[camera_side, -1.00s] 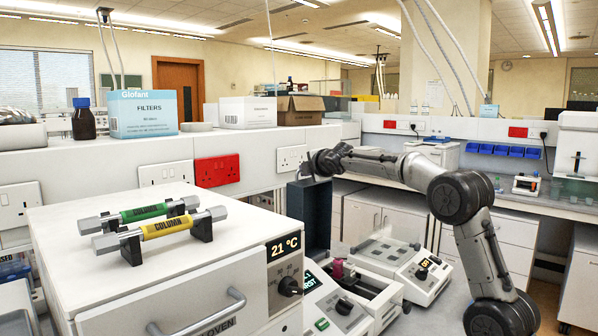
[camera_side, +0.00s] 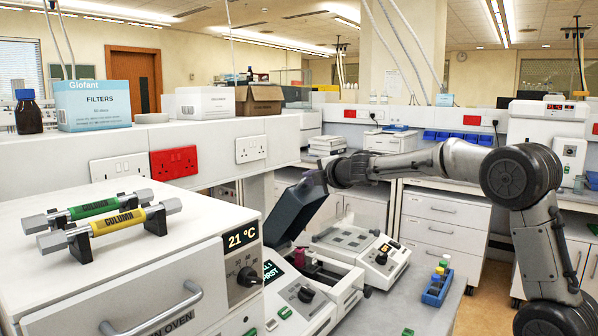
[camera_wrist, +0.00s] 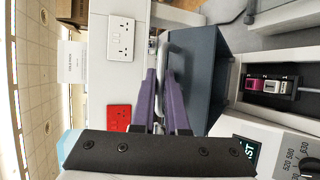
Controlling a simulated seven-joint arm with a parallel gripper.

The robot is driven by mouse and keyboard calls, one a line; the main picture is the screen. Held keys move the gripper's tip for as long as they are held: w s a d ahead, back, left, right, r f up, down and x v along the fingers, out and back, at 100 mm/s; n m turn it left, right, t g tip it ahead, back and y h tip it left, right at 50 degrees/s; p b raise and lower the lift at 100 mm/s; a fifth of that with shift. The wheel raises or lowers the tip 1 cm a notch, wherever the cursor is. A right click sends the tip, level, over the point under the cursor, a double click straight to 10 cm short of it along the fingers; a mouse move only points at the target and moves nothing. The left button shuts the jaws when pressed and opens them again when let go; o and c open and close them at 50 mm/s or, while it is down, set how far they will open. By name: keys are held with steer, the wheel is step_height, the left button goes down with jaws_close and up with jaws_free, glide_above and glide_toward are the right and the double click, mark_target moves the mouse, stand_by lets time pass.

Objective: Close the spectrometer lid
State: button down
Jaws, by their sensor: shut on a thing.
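The spectrometer (camera_side: 345,287) stands on the bench beside the oven. Its dark blue-grey lid (camera_side: 292,212) is raised and leans to the right over the open sample well. In the wrist view the lid (camera_wrist: 205,75) fills the middle, with a silver handle (camera_wrist: 187,38) on it. My gripper (camera_side: 318,183) is at the lid's upper end. Its purple fingers (camera_wrist: 166,95) are shut on the handle in the wrist view. The open well holds a pink-topped cuvette and a pale one in a dark holder (camera_wrist: 270,86).
The oven (camera_side: 160,260) with two columns on top stands close at the left. A second white instrument (camera_side: 385,257) is behind the spectrometer. A blue tube rack (camera_side: 437,290) with coloured caps lies to the right on the bench.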

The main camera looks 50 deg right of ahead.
steer(key=s+f, duration=0.7)
steer(key=f, duration=0.4)
steer(key=s+f, duration=0.7)
steer(key=f, duration=0.3)
steer(key=shift+s+f, duration=0.35)
steer(key=shift+f, duration=0.05)
steer(key=shift+a, duration=0.1)
steer(key=c, duration=1.2)
jaws_free()
steer(key=v, duration=1.4)
steer(key=shift+r, duration=0.3)
